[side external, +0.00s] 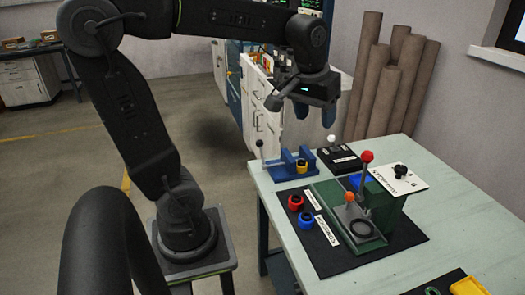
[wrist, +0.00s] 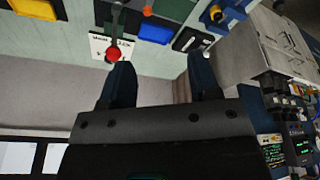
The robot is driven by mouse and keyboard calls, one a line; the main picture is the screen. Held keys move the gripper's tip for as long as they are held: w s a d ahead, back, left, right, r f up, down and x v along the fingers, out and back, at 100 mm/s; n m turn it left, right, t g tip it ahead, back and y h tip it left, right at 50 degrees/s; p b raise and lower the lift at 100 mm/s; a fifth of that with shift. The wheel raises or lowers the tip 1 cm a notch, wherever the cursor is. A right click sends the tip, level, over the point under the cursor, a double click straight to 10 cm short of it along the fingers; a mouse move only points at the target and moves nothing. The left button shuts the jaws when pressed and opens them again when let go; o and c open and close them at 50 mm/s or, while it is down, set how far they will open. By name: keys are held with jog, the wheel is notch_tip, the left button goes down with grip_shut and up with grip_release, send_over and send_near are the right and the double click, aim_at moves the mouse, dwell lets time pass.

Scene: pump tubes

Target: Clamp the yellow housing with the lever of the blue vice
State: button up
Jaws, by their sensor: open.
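The blue vice (side external: 283,172) stands at the table's far left corner. The small yellow housing (side external: 302,165), with a dark middle, sits at its right part, by the jaw; I cannot tell whether it is gripped. My gripper (side external: 315,113) hangs above and behind the vice, open and empty, touching nothing. In the wrist view my fingers (wrist: 162,82) are wide apart; the vice (wrist: 232,10) and the yellow housing (wrist: 215,13) show at the top right.
A green press with a red-knobbed lever (side external: 366,157) stands right of the vice. A black box with a white knob (side external: 338,160) is beside the vice. Red (side external: 295,202) and blue (side external: 305,219) housings lie on the black mat. Brown tubes (side external: 390,85) lean on the wall.

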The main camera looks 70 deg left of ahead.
jog(key=w+a+f+n+g, duration=0.25)
jog(key=w+a+n, duration=0.35)
jog(key=a, duration=0.6)
jog(key=n+g+h, duration=0.3)
jog(key=n+g, duration=0.1)
jog(key=n, duration=0.7)
send_near(260, 143)
jog(key=x, duration=0.8)
jog(key=a+x, duration=0.1)
jog(key=x, duration=0.3)
jog(key=shift+f, duration=0.45)
jog(key=shift+w, duration=0.1)
jog(key=shift+c, duration=0.4)
grip_shut()
